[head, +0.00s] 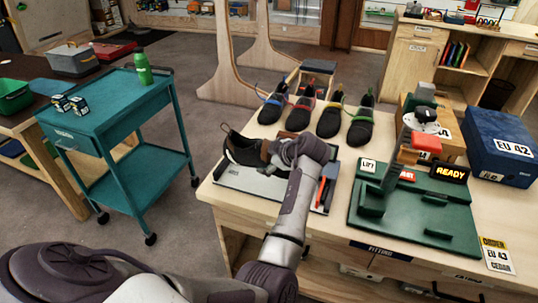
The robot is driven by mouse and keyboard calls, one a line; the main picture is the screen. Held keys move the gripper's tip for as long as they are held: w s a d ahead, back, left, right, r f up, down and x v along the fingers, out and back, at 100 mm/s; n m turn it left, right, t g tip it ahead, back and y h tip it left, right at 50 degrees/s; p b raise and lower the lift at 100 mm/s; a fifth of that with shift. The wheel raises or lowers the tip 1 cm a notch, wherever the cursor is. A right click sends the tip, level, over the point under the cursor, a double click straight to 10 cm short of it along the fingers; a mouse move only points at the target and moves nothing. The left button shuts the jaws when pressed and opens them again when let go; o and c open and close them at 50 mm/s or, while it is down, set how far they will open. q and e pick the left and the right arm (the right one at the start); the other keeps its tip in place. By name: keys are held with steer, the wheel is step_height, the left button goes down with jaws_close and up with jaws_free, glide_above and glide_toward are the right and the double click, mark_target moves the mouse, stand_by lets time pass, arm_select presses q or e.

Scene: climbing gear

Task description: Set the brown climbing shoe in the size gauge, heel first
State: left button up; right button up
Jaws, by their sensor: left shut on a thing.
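A dark brown climbing shoe (243,150) is at the left front of the workbench, over a pale grey board. My left gripper (273,151) is shut on the shoe at its right end, and the hand hides that end. Whether the shoe touches the board is unclear. A green fixture (430,226) with raised blocks, an upright post and a lit READY sign (450,172) stands to the right. I cannot tell for sure which of the board and the fixture is the size gauge. My right gripper is out of view.
Several dark shoes with coloured trim (332,120) stand in a row behind the gripper. A blue EU 42 box (497,146) is at the right. An EU 43 card (497,256) lies at the front right. A teal cart (110,110) stands apart at the left.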

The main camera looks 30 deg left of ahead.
arm_select(q)
step_height(320, 180, down, 4)
steer(key=b, duration=0.2)
steer(key=shift+b, duration=0.3)
steer(key=shift+f+b, duration=0.8)
steer(key=shift+f, duration=0.15)
steer(key=shift+s+d, duration=0.1)
steer(key=shift+d, duration=0.1)
steer(key=shift+s+f, duration=0.1)
steer(key=shift+f, duration=0.2)
steer(key=o, duration=1)
steer(key=shift+b, duration=0.3)
steer(key=shift+o, duration=0.9)
